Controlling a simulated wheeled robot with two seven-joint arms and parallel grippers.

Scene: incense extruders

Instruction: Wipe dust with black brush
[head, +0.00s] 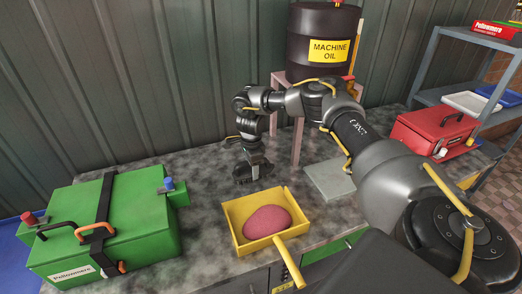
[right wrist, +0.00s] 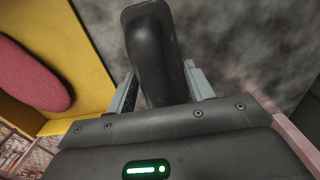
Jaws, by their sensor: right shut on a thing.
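My right gripper (head: 254,163) is shut on the black brush (head: 250,174), above or at the worktop behind the yellow dustpan. In the right wrist view the brush's dark handle (right wrist: 153,50) stands between the two grey fingers. I cannot tell whether the bristles touch the surface. Dark, dust-like grey patches (head: 160,160) spread over much of the worktop. My left gripper is not in view.
The yellow dustpan (head: 239,241), holding a pink lump (head: 267,221), sits close in front of the brush. A green case (head: 140,215) stands left, a grey slab (head: 328,178) right, a red toolbox (head: 425,135) farther right. A machine oil drum (head: 320,30) stands behind.

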